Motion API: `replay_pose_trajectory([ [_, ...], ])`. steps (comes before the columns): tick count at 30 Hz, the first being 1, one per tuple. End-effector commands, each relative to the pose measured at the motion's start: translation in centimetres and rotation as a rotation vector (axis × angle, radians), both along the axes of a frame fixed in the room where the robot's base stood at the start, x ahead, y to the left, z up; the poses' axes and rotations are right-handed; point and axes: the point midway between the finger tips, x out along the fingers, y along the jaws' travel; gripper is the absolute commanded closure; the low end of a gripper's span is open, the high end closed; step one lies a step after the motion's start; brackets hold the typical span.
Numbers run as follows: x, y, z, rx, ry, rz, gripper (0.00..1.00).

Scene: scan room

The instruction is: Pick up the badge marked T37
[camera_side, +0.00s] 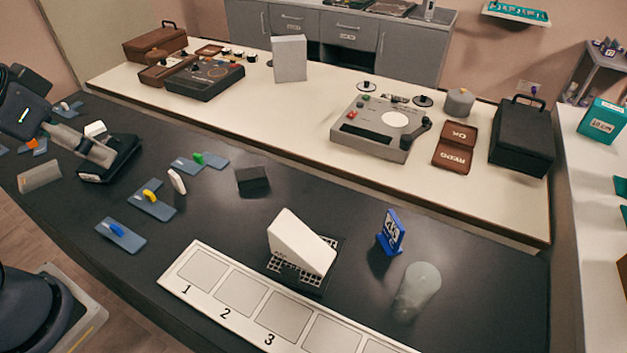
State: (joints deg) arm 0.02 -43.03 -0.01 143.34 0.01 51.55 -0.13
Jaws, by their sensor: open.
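A blue badge (394,232) with a white marked face stands upright on the dark table, right of the white wedge. Its marking is tilted and too small to read surely, so I cannot confirm T37. My gripper (30,115) is at the far left edge, partly cut off, far from the blue badge. It is open, and I see nothing held in it. Its fingertips are hard to make out against the things behind.
A white wedge (300,243) on a black grid and a clear tumbler (417,290) flank the badge. A numbered white strip (190,292) lies in front. Blue-grey cards with coloured pieces (122,235) lie left. A pale bench (290,115) holding devices stands behind.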

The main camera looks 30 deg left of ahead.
Motion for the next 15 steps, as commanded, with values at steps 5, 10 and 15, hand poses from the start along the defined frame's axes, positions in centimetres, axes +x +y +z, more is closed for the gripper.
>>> replay_pose_trajectory([
  [5,0.02,0.01,0.02,0.000,0.000,-0.001,0.23],
  [10,0.03,0.01,0.04,0.000,0.000,-0.001,0.23],
  [15,0.27,0.01,0.21,0.029,-0.012,-0.055,0.23],
])
